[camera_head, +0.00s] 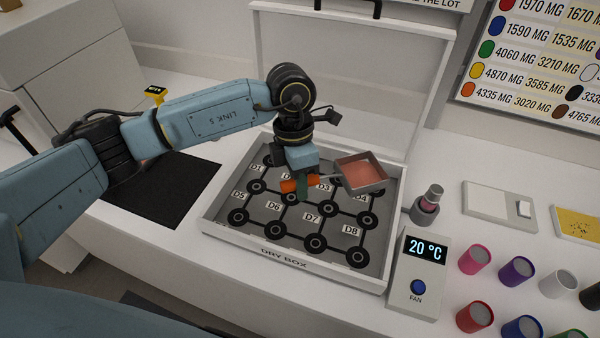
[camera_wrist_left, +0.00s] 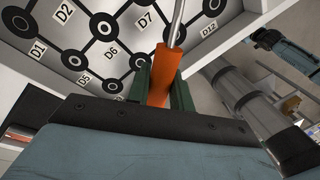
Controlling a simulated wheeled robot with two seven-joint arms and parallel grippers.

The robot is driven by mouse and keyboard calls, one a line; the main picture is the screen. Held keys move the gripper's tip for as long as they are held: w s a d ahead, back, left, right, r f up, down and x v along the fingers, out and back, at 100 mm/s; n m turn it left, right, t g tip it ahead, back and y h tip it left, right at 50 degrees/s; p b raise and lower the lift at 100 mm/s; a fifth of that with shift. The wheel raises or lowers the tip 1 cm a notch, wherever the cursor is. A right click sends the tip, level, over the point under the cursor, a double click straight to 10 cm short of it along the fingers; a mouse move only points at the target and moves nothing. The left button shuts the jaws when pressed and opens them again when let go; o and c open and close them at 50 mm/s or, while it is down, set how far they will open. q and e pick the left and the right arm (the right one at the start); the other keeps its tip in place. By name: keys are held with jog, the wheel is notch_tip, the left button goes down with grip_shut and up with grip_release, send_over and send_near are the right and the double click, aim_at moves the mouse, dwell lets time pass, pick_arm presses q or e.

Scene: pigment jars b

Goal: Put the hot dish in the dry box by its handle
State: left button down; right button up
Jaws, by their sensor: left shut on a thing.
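My left gripper (camera_head: 303,186) is shut on the orange handle (camera_head: 288,186) of a square metal dish (camera_head: 361,174). The dish holds a reddish-brown layer and sits to the right of the gripper, above the dry box (camera_head: 222,237). The box lid stands open at the back. In the left wrist view the orange handle (camera_wrist_left: 160,78) is between the green fingers, with a metal rod running up from it; the dish itself is out of that view. The box floor has several labelled round spots, such as D5 to D8. My right gripper is not in view.
A fan unit (camera_head: 419,275) reading 20 °C stands at the box's right front corner. A bottle (camera_head: 427,204) stands by the right wall. Several coloured jars (camera_head: 475,260) are at the lower right.

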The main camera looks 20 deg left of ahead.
aim_at(303, 226)
pick_arm(q)
jog(key=n, duration=0.3)
jog(key=n+t+p, duration=0.1)
jog(key=n, duration=0.2)
jog(key=shift+s+d+r+n+h+p, duration=0.1)
jog(key=shift+d+r+n+h+p, duration=0.1)
jog(key=shift+n+h+p, duration=0.1)
jog(key=n, duration=0.3)
jog(key=shift+f+t+p, duration=0.1)
jog(key=shift+t+p, duration=0.2)
jog(key=shift+t, duration=0.1)
jog(key=shift+s, duration=0.15)
jog(key=shift+f+b, duration=4.65)
jog(key=shift+f, duration=1.35)
jog(key=c, duration=1.2)
grip_release()
jog(key=shift+o, duration=0.2)
jog(key=shift+r+p, duration=2.05)
jog(key=shift+r, duration=1.05)
